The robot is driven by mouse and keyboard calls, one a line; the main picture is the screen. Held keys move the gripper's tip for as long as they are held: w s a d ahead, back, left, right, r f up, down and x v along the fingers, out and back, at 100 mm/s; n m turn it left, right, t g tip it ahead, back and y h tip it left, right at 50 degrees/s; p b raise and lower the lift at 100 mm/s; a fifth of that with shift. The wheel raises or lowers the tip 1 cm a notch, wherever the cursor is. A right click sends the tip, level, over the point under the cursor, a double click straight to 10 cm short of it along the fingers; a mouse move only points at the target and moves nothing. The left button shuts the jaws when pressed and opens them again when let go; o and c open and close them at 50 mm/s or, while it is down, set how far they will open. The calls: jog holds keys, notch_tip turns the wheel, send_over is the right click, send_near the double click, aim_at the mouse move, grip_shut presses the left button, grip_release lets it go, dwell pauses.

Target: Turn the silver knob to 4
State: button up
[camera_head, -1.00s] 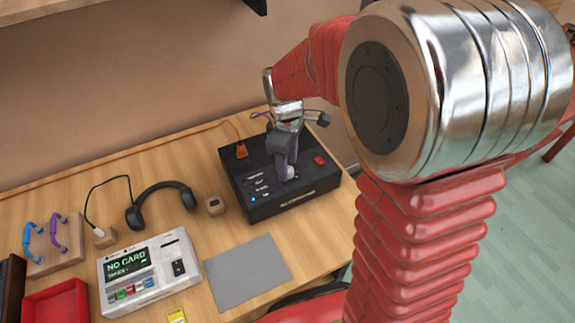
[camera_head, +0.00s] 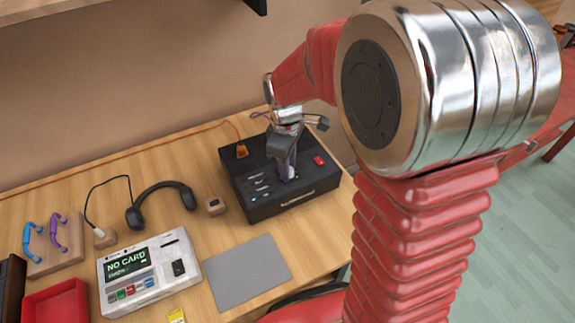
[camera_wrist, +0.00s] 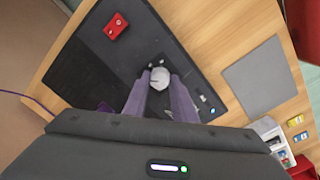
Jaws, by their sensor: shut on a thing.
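The silver knob (camera_wrist: 160,78) sits on top of the black box (camera_head: 262,205), between the tips of my gripper in the wrist view. My gripper (camera_wrist: 160,88) points down at the box and its two purple-grey fingers are shut on the knob. In the head view my gripper (camera_head: 287,168) stands over the middle of the box and mostly hides the knob. The number the knob points to cannot be read. White labels and a small blue light show on the box's left part.
A red switch (camera_head: 319,160) is on the box's right side. An orange plug (camera_head: 241,151) with a cord is at its back left. A grey mat (camera_head: 249,272), a card reader (camera_head: 148,270), black headphones (camera_head: 160,200) and a red tray (camera_head: 55,303) lie on the wooden table.

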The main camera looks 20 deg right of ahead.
dwell(0.3)
jog(key=o, duration=1)
jog(key=r, duration=1.3)
jog(key=shift+s+a+r, duration=0.2)
jog(key=shift+s+r, duration=0.05)
jog(key=shift+r, duration=0.1)
jog(key=shift+m, duration=0.4)
